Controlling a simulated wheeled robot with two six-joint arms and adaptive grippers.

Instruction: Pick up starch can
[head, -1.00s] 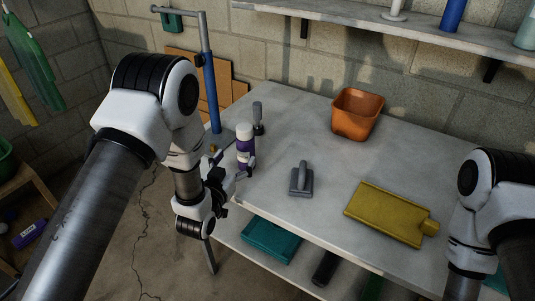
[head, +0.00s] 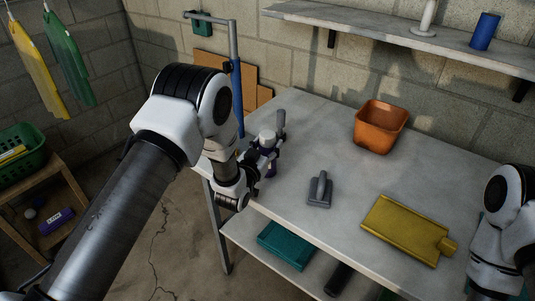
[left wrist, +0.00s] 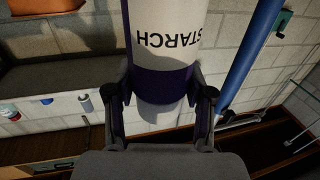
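The starch can (head: 268,136) has a white cap and a purple and white body. It is at the left end of the table (head: 345,170), largely hidden behind my left gripper (head: 263,158) in the head view. In the left wrist view the can (left wrist: 162,40) shows its STARCH label upside down. The fingers of the left gripper (left wrist: 162,92) lie against both sides of its purple band, with no clear gap. I cannot tell whether its base touches the table. My right arm is at the right edge of the head view; its gripper is out of frame.
A dark upright handle (head: 281,122) stands close behind the can. A grey trowel-like tool (head: 319,191), an orange pot (head: 381,128) and a yellow flask (head: 406,229) are on the table. A blue post (head: 238,95) rises behind the left arm.

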